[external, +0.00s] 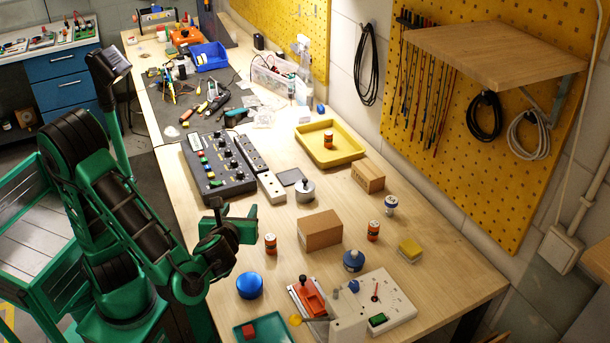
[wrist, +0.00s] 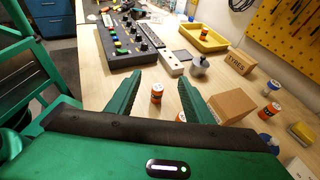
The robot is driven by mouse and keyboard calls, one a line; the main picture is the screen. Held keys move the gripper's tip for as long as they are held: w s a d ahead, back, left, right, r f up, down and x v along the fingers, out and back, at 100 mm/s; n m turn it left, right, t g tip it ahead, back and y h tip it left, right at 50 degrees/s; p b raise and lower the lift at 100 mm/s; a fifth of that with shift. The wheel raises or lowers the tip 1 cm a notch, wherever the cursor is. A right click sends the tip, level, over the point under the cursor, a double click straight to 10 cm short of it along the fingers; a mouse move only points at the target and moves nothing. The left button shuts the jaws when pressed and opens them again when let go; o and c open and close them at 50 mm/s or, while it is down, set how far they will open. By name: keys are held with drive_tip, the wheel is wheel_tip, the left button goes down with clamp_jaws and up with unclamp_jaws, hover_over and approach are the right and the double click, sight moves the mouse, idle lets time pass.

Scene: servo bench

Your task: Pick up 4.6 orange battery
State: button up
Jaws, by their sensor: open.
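Several orange batteries with dark bands stand upright on the bench; I cannot read a 4.6 mark on any. One orange battery (external: 270,243) stands just right of my gripper (external: 236,213). In the wrist view an orange battery (wrist: 157,93) shows between the open, empty fingers of my gripper (wrist: 160,78), apart from both. Another orange piece (wrist: 181,117) is partly hidden by the right finger. A further orange battery (external: 373,230) stands right of the cardboard box; it also shows in the wrist view (wrist: 268,110). One more (external: 328,138) stands in the yellow tray (external: 352,157).
A cardboard box (external: 320,230) stands right of the near battery. A black control panel (external: 215,165), a white power strip (external: 271,187) and a metal pot (external: 305,191) lie behind.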

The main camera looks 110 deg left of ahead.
wheel_tip(320, 180, down, 8)
drive_tip(key=shift+r, duration=0.1)
drive_tip(key=shift+a+f, duration=0.15)
drive_tip(key=shift+f, duration=0.15)
drive_tip(key=x, duration=0.5)
drive_tip(key=shift+s+a+f, duration=0.1)
drive_tip(key=shift+a+f, duration=0.05)
drive_tip(key=shift+a, duration=0.05)
drive_tip(key=shift+w+x, duration=0.15)
drive_tip(key=shift+x, duration=1.1)
drive_tip(key=shift+w+x, duration=0.15)
drive_tip(key=shift+x, duration=1.15)
clamp_jaws()
